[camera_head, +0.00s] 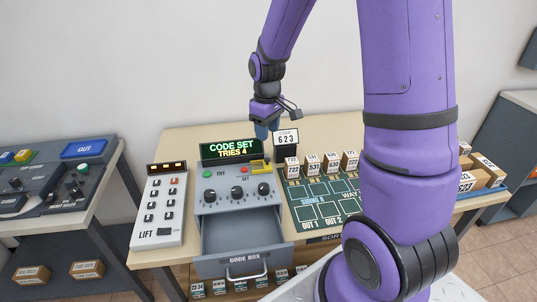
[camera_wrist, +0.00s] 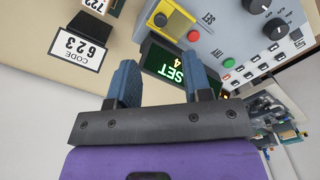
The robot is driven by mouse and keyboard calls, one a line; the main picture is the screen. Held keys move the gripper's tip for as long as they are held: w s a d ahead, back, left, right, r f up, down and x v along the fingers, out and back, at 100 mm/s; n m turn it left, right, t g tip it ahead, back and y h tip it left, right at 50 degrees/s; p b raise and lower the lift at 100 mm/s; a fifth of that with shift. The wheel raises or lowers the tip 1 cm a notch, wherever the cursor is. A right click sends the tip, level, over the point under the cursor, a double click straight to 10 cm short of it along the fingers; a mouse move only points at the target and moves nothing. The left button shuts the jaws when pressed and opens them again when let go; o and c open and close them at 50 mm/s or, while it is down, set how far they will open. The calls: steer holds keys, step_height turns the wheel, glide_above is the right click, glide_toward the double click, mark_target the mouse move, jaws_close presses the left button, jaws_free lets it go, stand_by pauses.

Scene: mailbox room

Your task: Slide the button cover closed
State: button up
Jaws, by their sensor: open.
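The yellow button cover (camera_head: 259,166) sits on the sloped top of the grey code box (camera_head: 222,207), just right of the red button by the SET label. In the wrist view, the cover (camera_wrist: 177,24) lies beside the red button (camera_wrist: 193,36), which shows uncovered. A small dark round knob (camera_wrist: 160,19) shows on the cover. My gripper (camera_head: 262,131) is above and behind the box's display, apart from the cover. In the wrist view, my gripper (camera_wrist: 158,68) has its two blue fingers spread with nothing between them.
The green display (camera_head: 232,150) reads CODE SET, TRIES 4. A CODE 623 card (camera_head: 286,138) stands right of the display. The code box drawer (camera_head: 240,238) is open and looks empty. A LIFT keypad (camera_head: 160,207) is left; small numbered boxes (camera_head: 312,164) stand right.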

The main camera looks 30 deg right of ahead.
mark_target(267, 159)
step_height(267, 159, down, 10)
steer(key=shift+r, duration=0.15)
stand_by(0.3)
